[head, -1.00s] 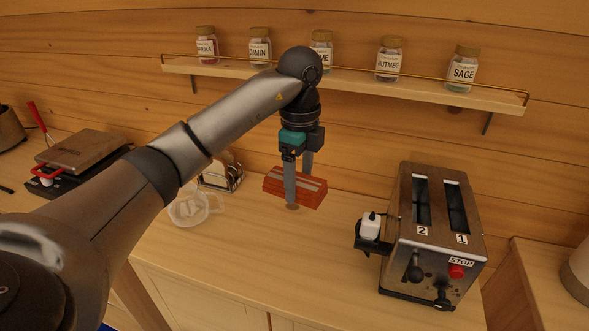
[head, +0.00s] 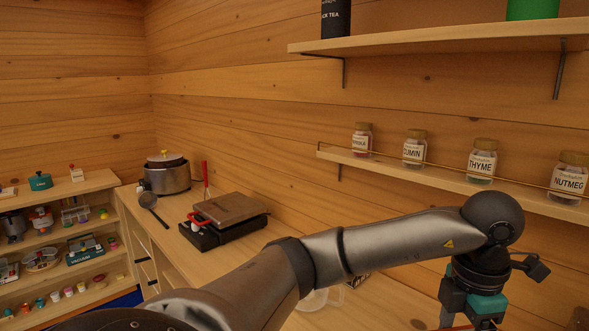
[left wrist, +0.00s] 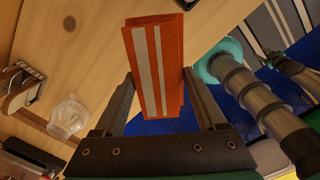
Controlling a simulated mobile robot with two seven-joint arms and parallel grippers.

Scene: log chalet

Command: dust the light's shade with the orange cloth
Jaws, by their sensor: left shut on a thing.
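The orange cloth (left wrist: 155,66) is a folded rectangle with pale stripes. In the left wrist view it is between the fingers of my left gripper (left wrist: 159,80), which is shut on it. It shows there partly over the wooden counter and partly over a blue area beyond the counter's edge. My right gripper is not identifiable. No light or shade is visible.
The counter (head: 175,245) holds a hinged black-and-brown appliance (head: 222,222), a pot (head: 167,174) and a ladle (head: 150,203). A spice shelf (head: 450,180) runs along the wall behind my arm, with a higher shelf (head: 440,40) above. A clear jug (left wrist: 69,115) stands on the counter.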

